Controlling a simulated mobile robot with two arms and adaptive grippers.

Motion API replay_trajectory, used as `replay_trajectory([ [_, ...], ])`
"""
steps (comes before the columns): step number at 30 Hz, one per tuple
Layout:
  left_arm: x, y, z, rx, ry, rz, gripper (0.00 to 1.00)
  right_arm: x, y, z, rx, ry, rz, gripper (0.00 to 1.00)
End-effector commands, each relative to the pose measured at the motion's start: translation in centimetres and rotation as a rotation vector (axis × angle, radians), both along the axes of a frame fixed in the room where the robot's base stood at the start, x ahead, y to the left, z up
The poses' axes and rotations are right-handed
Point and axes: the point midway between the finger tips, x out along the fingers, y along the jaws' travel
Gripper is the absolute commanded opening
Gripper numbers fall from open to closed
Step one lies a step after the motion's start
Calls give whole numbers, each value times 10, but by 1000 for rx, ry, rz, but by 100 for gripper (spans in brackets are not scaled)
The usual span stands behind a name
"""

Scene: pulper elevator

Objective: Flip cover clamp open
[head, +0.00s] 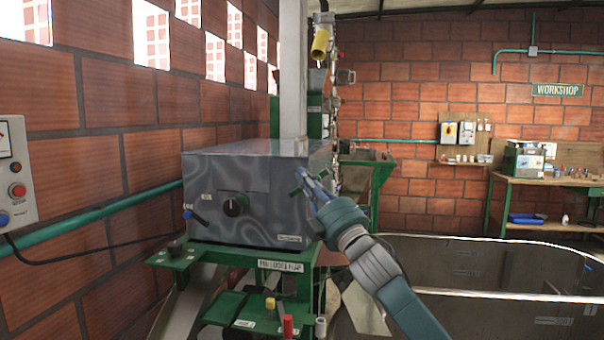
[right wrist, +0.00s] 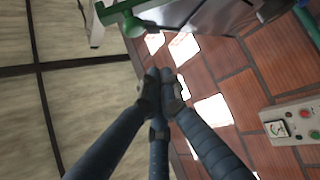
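A grey metal box-shaped cover (head: 235,180) sits on the green machine frame. A black knob (head: 236,205) is on its front, with a small blue-tipped lever (head: 198,218) at the lower left. A green piece (head: 296,191), possibly the clamp, shows at the cover's right side beside my right gripper (head: 308,177). A green part with a round knob (right wrist: 133,27) also shows in the right wrist view, apart from the tips. My right gripper's fingertips (right wrist: 160,73) are together with nothing visible between them. Whether they touch anything is unclear in the head view. My left gripper is out of view.
A control box (head: 17,175) hangs on the brick wall at left. A yellow-ended fitting (head: 321,42) hangs above. A large metal tank (head: 480,265) stands at right. A workbench (head: 545,180) with tools is behind it. Small red and yellow handles (head: 288,325) stand in front.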

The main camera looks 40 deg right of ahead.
Motion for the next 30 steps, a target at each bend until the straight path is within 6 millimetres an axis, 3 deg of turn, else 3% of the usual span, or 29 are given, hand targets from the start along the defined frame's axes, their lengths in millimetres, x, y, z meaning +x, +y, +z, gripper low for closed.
replay_trajectory([
  [3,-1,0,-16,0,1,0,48,-16,6,-22,-1,2,0,0],
  [10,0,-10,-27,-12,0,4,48,-38,15,-42,0,1,0,0],
  [30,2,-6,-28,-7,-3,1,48,-44,16,-44,0,0,-2,0],
])
